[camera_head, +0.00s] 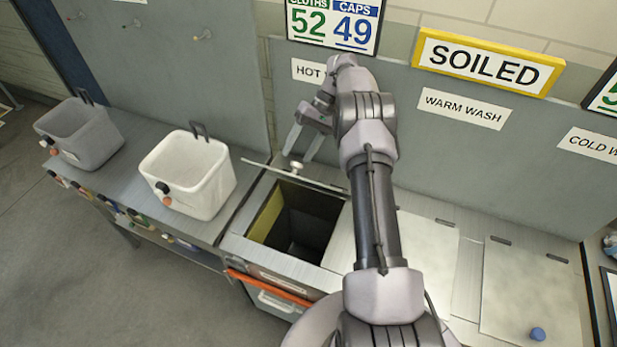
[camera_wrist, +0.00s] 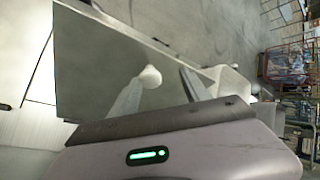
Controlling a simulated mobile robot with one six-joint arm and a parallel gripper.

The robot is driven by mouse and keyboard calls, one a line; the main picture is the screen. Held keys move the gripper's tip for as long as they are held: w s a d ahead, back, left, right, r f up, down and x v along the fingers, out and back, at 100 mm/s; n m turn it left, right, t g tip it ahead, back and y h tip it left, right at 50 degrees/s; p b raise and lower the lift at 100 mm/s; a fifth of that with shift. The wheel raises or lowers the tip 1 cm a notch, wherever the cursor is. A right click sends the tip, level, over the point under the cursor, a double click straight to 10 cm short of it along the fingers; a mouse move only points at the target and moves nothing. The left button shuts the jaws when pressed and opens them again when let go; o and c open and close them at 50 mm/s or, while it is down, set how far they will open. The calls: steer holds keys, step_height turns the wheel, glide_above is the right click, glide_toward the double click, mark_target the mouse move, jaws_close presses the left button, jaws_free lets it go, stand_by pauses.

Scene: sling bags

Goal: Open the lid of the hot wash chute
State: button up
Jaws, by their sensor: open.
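The hot wash chute (camera_head: 312,222) is a dark square opening in the grey counter, left of my arm. Its lid (camera_head: 318,183) is tilted up at the back of the opening and shows nearly edge-on; it fills the left of the wrist view as a grey plate (camera_wrist: 95,70). A white round knob (camera_head: 296,166) sits on the lid and shows in the wrist view (camera_wrist: 151,76). My gripper (camera_head: 298,153) is open at the knob; in the wrist view its fingers (camera_wrist: 160,80) stand on either side of it. Contact cannot be told.
The warm wash lid (camera_head: 428,260) and the cold wash lid (camera_head: 530,300), with a blue knob (camera_head: 537,334), lie flat to the right. A white bin (camera_head: 205,185) and a grey bin (camera_head: 85,135) stand on the left counter. The wall rises behind.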

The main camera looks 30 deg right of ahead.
steer(key=s+a+r, duration=0.1)
steer(key=s+a, duration=0.1)
steer(key=s, duration=0.5)
steer(key=s+a+b, duration=0.1)
steer(key=s+a, duration=0.2)
steer(key=s, duration=0.5)
steer(key=shift+s+r+b, duration=0.15)
steer(key=shift+r+b, duration=0.15)
steer(key=shift+r, duration=0.1)
